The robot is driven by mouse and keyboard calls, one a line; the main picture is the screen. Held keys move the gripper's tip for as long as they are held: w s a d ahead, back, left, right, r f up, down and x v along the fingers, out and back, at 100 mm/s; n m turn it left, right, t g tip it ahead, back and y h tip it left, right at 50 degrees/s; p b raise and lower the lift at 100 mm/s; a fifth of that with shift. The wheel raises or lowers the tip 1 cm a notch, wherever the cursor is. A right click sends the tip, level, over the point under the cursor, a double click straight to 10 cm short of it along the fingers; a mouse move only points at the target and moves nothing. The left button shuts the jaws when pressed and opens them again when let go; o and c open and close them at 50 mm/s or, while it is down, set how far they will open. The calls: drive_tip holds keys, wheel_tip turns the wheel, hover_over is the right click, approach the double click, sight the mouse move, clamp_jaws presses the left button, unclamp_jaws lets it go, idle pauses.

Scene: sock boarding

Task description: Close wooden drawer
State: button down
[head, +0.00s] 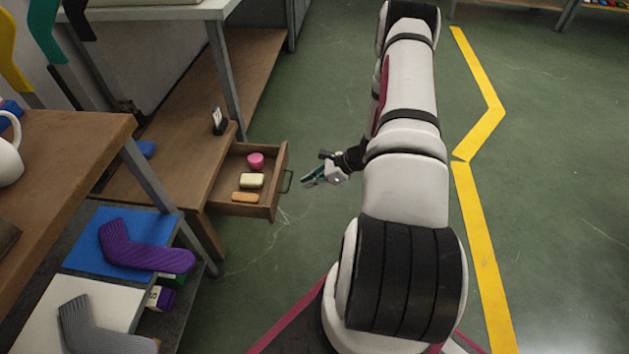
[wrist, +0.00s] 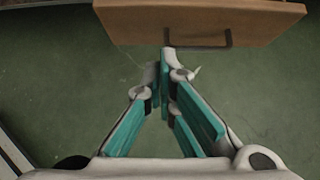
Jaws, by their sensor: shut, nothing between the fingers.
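The wooden drawer (head: 263,209) stands pulled out from under the wooden bench on the left in the head view. A pink round item (head: 256,161), a cream block (head: 251,181) and an orange block (head: 245,197) lie inside it. Its dark handle (head: 286,181) is on the front face, which also shows at the top of the wrist view (wrist: 200,18). My gripper (head: 306,182) is shut and empty, just right of the handle in the head view. In the wrist view its teal fingertips (wrist: 166,55) are just below and left of the handle; contact is unclear.
A wooden table (head: 75,140) stands at the left. Below it a shelf holds a purple sock form (head: 140,249) and a grey one (head: 95,328). A small black and white object (head: 218,122) stands on the bench. The green floor right of the drawer is clear.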

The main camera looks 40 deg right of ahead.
sight(277, 191)
drive_tip(key=shift+w+a+f+b, duration=0.4)
drive_tip(key=shift+w+a+f, duration=0.15)
drive_tip(key=shift+w+a, duration=0.35)
drive_tip(key=shift+w+a+f+b, duration=0.4)
drive_tip(key=shift+w+a+f, duration=0.2)
drive_tip(key=shift+w, duration=0.5)
drive_tip(key=shift+w+a+f+b, duration=0.45)
drive_tip(key=shift+w+a, duration=0.35)
drive_tip(key=shift+w, duration=0.2)
drive_tip(key=w+a+b, duration=0.1)
drive_tip(key=w+a, duration=0.2)
drive_tip(key=w, duration=0.1)
drive_tip(key=w+a+b, duration=0.1)
drive_tip(key=w+a, duration=0.3)
drive_tip(key=w, duration=0.1)
drive_tip(key=w+a+b, duration=0.1)
drive_tip(key=w+a, duration=0.3)
drive_tip(key=w, duration=0.1)
